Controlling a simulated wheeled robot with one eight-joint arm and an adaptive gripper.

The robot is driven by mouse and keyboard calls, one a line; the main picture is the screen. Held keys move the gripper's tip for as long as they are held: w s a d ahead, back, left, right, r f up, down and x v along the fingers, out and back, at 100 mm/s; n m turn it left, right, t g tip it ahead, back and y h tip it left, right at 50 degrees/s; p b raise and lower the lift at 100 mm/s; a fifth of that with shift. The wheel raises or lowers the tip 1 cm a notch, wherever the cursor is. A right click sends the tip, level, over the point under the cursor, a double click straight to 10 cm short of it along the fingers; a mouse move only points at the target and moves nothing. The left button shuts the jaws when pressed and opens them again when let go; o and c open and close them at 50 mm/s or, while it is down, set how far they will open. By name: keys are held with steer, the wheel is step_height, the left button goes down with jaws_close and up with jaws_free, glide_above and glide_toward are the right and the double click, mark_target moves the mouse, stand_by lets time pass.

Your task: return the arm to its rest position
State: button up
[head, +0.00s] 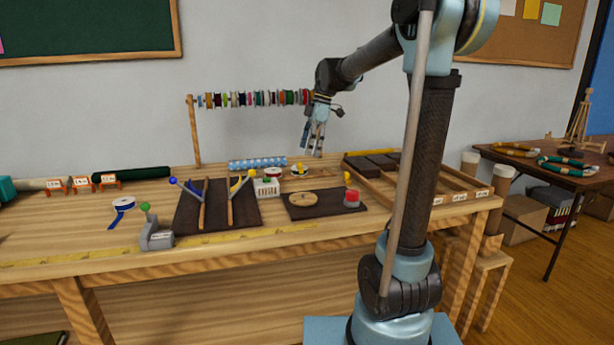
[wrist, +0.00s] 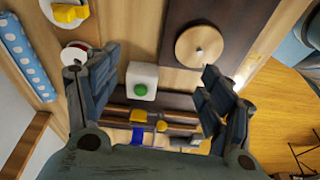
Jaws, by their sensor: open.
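My gripper (head: 316,142) hangs at the end of my raised arm, fingers down, above the back of the wooden bench (head: 90,240). In the wrist view my gripper (wrist: 160,75) is open, its two dark fingers wide apart with nothing held. A white block with a green button (wrist: 142,84) shows between the fingers, below them and apart from them. A round wooden disc (wrist: 202,48) on a dark board lies beyond the right finger; the disc also shows in the head view (head: 290,205).
A rack of thread spools (head: 240,99) stands behind my gripper. A blue dotted roll (head: 258,163) lies below it. A dark mat (head: 188,212) with wooden strips and colored-handled tools is left of center. A divided tray (head: 460,183) is at right.

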steer(key=s+d+f+m, duration=0.4)
steer(key=s+d, duration=0.1)
steer(key=s, duration=0.2)
steer(key=s+d+f+m+t+h, duration=0.1)
steer(key=s+d+f+m, duration=0.3)
steer(key=s, duration=0.4)
steer(key=s+d+f+m+t, duration=0.1)
steer(key=s+d+f+m, duration=0.3)
steer(key=s, duration=0.4)
steer(key=shift+d+m+h, duration=0.4)
steer(key=shift+d+m, duration=0.4)
steer(key=shift+m, duration=0.3)
steer(key=s+d+f+m+t+h, duration=0.1)
steer(key=s+d+f+m, duration=0.2)
steer(key=s+f+m, duration=0.2)
step_height(320, 180, down, 4)
steer(key=s, duration=0.2)
steer(key=shift+s+d+f+m, duration=0.15)
steer(key=shift+s+d+m, duration=0.15)
steer(key=shift+m, duration=0.1)
